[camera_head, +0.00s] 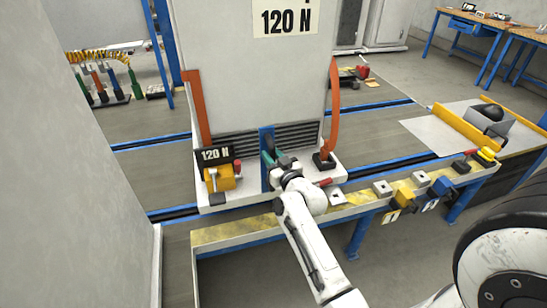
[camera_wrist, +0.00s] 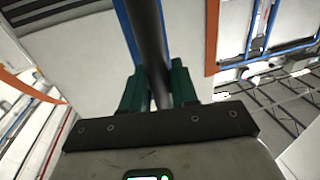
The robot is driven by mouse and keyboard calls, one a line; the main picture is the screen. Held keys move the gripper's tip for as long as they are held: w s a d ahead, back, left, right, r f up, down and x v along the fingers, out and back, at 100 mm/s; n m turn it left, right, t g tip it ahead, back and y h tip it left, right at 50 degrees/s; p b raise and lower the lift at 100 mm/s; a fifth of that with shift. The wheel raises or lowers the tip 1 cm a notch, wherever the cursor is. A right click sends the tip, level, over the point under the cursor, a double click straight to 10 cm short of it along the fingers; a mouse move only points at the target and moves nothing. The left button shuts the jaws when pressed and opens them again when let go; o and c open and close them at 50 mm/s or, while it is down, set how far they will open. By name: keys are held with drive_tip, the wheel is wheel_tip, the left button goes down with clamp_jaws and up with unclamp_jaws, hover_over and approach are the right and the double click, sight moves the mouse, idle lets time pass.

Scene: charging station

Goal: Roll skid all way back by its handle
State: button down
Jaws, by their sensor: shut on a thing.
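The skid is a large pale cabinet (camera_head: 240,75) on a white base, with a "120 N" sign on its front and orange straps at both sides. A blue upright bracket (camera_head: 265,180) at its lower front carries the dark handle, a bar that shows in the wrist view (camera_wrist: 149,40). My gripper (camera_head: 272,158) reaches the handle from the front. In the wrist view its green fingers (camera_wrist: 158,90) stand on either side of the dark bar and are shut on it. In the head view my wrist hides part of the handle.
Blue rails (camera_head: 375,105) run along the floor beside the skid. A yellow-marked bench edge (camera_head: 235,231) with several small blocks lies in front. A grey wall (camera_head: 95,190) stands close on the left.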

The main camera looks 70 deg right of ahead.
drive_tip(key=shift+w+a, duration=0.25)
drive_tip(key=shift+w, duration=0.05)
drive_tip(key=c, duration=1)
unclamp_jaws()
drive_tip(key=shift+w+a, duration=0.1)
drive_tip(key=v, duration=1)
drive_tip(key=shift+s+a+b, duration=0.25)
drive_tip(key=shift+s+b, duration=0.1)
